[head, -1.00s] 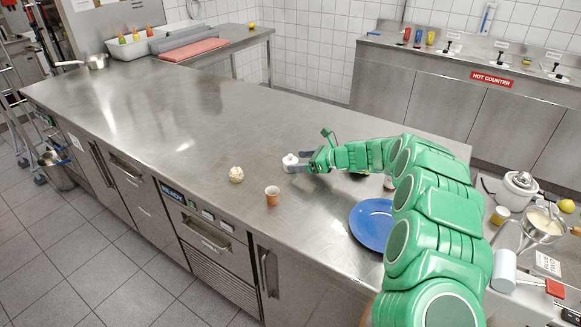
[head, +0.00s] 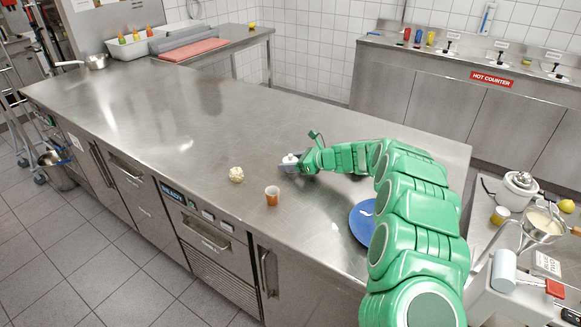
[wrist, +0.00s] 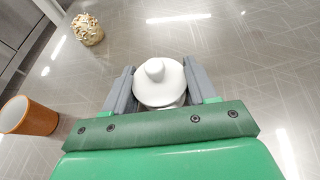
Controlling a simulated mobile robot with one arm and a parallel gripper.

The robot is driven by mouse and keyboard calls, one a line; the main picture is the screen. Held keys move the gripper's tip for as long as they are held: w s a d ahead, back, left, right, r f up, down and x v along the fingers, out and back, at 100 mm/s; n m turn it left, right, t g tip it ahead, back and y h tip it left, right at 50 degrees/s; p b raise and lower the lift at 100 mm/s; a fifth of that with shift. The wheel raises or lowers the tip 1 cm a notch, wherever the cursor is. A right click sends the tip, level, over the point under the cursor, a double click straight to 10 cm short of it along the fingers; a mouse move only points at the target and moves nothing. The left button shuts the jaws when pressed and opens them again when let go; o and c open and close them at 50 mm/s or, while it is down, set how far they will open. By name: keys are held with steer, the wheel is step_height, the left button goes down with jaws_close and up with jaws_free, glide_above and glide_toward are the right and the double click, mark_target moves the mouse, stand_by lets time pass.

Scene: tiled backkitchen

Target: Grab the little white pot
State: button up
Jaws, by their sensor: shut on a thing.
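The little white pot (head: 290,158) is on or just above the steel counter, at the end of my green arm; whether it touches the counter I cannot tell. In the wrist view the white pot (wrist: 158,82) shows its round knobbed top between the two grey fingers. My gripper (head: 288,167) is shut on it, with a finger on each side in the wrist view (wrist: 159,88). The lower part of the pot is mostly hidden by the gripper.
An orange cup (head: 272,196) and a crumbly pale ball (head: 236,174) stand close by on the steel counter (head: 150,130). A blue plate (head: 359,222) lies partly behind my arm. The counter's far left is clear up to a saucepan (head: 97,61).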

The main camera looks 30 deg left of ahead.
steer(key=shift+r, duration=0.15)
steer(key=shift+r, duration=0.25)
step_height(320, 180, up, 2)
steer(key=shift+r, duration=0.25)
steer(key=s+d+r, duration=0.9)
steer(key=s, duration=0.1)
steer(key=shift+s+d+r, duration=0.15)
steer(key=shift+d+r, duration=0.1)
steer(key=shift+r, duration=0.15)
